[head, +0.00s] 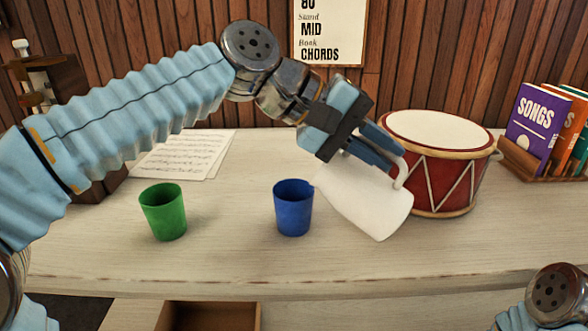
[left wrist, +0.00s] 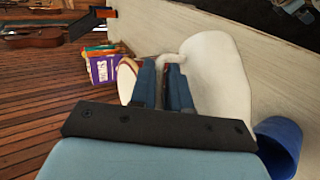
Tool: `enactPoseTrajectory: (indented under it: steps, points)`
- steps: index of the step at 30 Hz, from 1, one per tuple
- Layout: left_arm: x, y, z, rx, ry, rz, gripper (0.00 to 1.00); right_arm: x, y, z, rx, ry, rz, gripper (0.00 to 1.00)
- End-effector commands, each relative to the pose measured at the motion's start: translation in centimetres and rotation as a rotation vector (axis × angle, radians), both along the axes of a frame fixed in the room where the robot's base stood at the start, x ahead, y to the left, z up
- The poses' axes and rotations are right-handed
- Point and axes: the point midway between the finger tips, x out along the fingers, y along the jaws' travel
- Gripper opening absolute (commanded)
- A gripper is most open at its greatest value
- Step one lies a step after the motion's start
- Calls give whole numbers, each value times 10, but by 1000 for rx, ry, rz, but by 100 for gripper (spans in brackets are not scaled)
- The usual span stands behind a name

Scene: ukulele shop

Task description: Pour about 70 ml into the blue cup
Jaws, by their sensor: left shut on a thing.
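A blue cup (head: 293,210) stands upright on the pale wooden counter (head: 240,262) in the head view. It also shows at the lower right of the left wrist view (left wrist: 280,143). My left gripper (head: 390,155) is shut on the handle of a white pitcher (head: 365,198), right of the blue cup. The pitcher is tilted to the left, its rim close to the cup's upper right edge. The left wrist view shows the pitcher (left wrist: 220,75) beside the fingers (left wrist: 163,75). I cannot see any liquid or the cup's inside level. My right gripper is not in view.
A green cup (head: 163,212) stands upright left of the blue cup. A red drum (head: 438,165) is close behind the pitcher. Song books (head: 537,122) stand in a wooden rack at right; sheet music (head: 185,153) lies at the back left. The counter's front is clear.

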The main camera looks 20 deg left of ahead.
Motion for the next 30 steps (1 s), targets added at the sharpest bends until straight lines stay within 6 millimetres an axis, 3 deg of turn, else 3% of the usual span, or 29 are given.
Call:
enactPoseTrajectory:
  steps: [6, 10, 30]
  points:
    - [-1, -7, -6, 76, -16, -1, 0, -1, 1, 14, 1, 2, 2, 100]
    - [-2, -10, -15, 113, -24, -1, 0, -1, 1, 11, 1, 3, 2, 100]
    - [-2, -9, -15, 114, -24, 0, 0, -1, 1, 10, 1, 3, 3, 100]
